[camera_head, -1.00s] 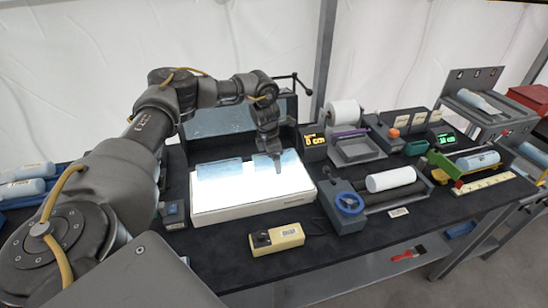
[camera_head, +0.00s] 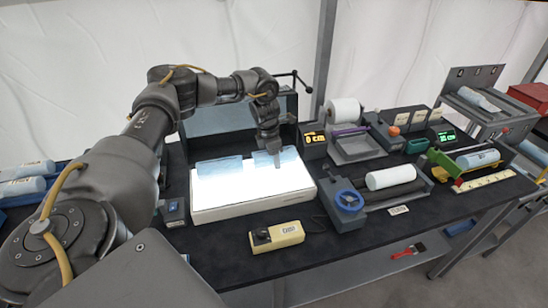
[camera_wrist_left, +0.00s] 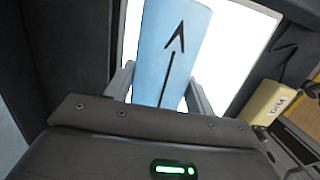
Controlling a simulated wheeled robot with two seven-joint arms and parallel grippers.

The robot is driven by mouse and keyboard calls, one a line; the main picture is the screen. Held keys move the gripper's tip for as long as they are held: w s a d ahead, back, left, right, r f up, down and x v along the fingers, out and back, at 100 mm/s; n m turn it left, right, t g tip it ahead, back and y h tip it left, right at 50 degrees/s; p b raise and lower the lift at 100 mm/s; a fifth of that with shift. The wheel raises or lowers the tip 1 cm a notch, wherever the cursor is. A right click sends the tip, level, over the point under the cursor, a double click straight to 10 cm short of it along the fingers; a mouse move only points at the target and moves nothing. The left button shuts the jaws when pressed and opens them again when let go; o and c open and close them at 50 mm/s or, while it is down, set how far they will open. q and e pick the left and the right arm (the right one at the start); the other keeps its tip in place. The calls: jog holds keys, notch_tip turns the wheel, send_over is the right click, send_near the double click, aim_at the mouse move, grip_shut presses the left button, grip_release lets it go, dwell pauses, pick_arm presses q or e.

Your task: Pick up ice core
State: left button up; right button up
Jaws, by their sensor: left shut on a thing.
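A pale blue ice core (camera_head: 291,155) is at the right part of the lit white light box (camera_head: 255,207). My left gripper (camera_head: 274,157) comes down over it from above. In the left wrist view the core (camera_wrist_left: 170,45) shows a black arrow along its length. It lies between the two fingers (camera_wrist_left: 158,92), and the gripper is shut on it. I cannot tell whether it touches the box. A second pale blue piece (camera_head: 218,169) lies on the left part of the box. My right gripper is not in view.
A yellow device (camera_head: 277,238) sits in front of the light box. To the right are a blue-wheeled fixture (camera_head: 347,203) with a white cylinder (camera_head: 390,179), a grey tray (camera_head: 357,150) and a green-and-yellow cradle (camera_head: 458,168). More blue cylinders (camera_head: 25,187) lie at the far left.

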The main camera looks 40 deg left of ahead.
pick_arm(q)
jog(key=shift+r, duration=0.25)
notch_tip(320, 180, up, 2)
jog(key=shift+d+r+b, duration=0.15)
jog(key=shift+r+b, duration=0.1)
jog(key=shift+b, duration=0.85)
jog(key=s+d+r+b, duration=0.1)
jog(key=s+d+r, duration=0.8)
jog(key=s, duration=0.1)
jog(key=shift+d+r+b, duration=0.25)
jog(key=shift+r+b, duration=0.1)
jog(key=shift+r, duration=0.05)
